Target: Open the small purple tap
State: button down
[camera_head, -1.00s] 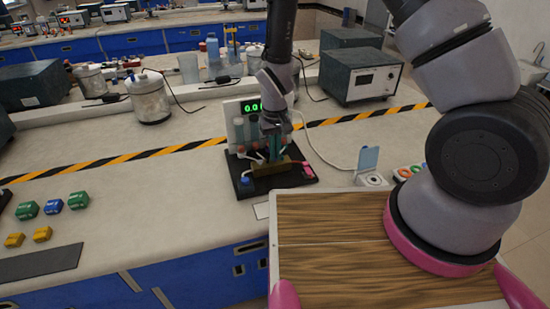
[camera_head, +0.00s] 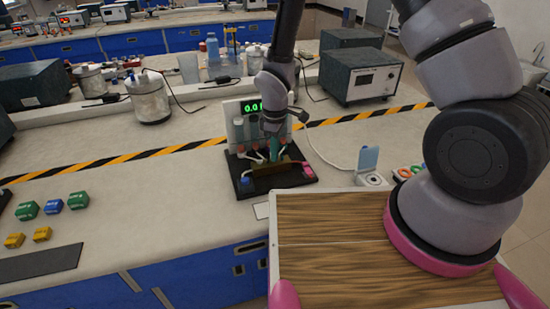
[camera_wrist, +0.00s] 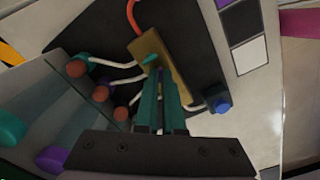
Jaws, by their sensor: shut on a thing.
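A brass-coloured manifold block (camera_wrist: 148,44) sits on a black base plate (camera_head: 290,183) on the bench. In the wrist view, a small purple tap (camera_wrist: 160,73) shows as a sliver at the block, mostly hidden between my fingertips. My gripper (camera_wrist: 161,76) has its two teal fingers close together, shut on that tap. A teal tap (camera_wrist: 152,61) is just beside the fingertips. In the head view, my gripper (camera_head: 274,158) points down at the block from above. The angle of the purple tap's handle cannot be made out.
A blue fitting (camera_wrist: 222,106) and a pink fitting (camera_head: 308,170) sit on the base's sides. A panel with a green display (camera_head: 252,107) stands close behind my gripper. A wooden tray (camera_head: 330,220) is in front.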

jog(key=n, duration=0.5)
jog(key=shift+n, duration=0.4)
jog(key=c, duration=1.3)
grip_release()
jog(key=shift+n, duration=0.5)
jog(key=shift+c, duration=0.2)
jog(key=shift+r, duration=3.5)
jog(key=shift+r, duration=0.1)
